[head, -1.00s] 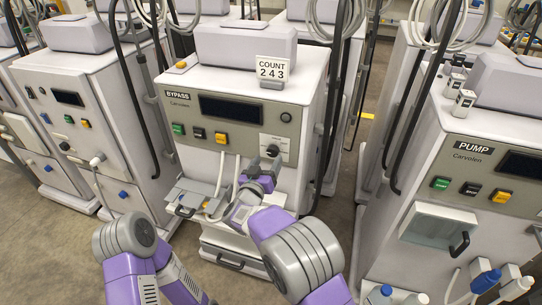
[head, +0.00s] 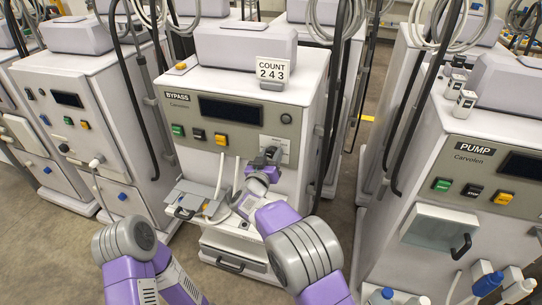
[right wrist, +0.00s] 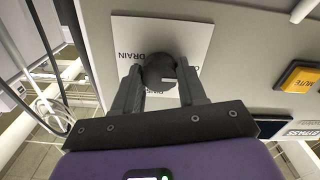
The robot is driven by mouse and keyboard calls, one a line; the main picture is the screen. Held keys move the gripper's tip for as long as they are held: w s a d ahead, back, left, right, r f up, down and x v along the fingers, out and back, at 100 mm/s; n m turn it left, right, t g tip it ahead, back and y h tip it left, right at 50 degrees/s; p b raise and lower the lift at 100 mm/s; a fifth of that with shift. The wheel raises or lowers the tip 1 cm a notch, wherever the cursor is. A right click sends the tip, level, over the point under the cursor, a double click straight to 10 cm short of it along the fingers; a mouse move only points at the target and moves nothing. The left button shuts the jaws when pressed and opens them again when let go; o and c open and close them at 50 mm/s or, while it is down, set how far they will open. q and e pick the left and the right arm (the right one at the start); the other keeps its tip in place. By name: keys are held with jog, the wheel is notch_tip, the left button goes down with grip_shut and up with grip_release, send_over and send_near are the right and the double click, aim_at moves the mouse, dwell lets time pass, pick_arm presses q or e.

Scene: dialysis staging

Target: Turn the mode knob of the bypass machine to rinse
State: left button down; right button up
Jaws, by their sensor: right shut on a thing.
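The bypass machine (head: 240,100) stands in the middle of the head view, with a "BYPASS" label on its front. Its dark round mode knob (right wrist: 158,70) sits on a white label plate (right wrist: 190,38) and has a white pointer mark facing right in the wrist view. "DRAIN" is readable on the plate; the other words are partly hidden by the knob and fingers. My right gripper (right wrist: 160,88) is shut on the knob, one finger on each side. In the head view the right gripper (head: 268,163) covers part of the knob. My left gripper is out of view.
Green, black and yellow buttons (head: 198,134) lie left of the knob; the yellow MUTE button (right wrist: 300,77) shows in the wrist view. A grey tray (head: 190,196) with pale tubing juts out below left. The pump machine (head: 455,190) stands at right, another machine (head: 75,125) at left.

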jog(key=shift+m, duration=0.4)
jog(key=shift+c, duration=0.4)
jog(key=shift+m+b, duration=0.75)
jog(key=shift+m, duration=0.35)
jog(key=m+b, duration=0.2)
jog(key=m, duration=0.2)
jog(key=shift+d+f, duration=0.1)
jog(key=shift+f, duration=0.05)
jog(key=m+b, duration=0.3)
jog(key=m, duration=0.2)
jog(key=m+b, duration=0.2)
jog(key=shift+m, duration=0.4)
jog(key=shift+m+b, duration=0.35)
jog(key=shift+m, duration=2.05)
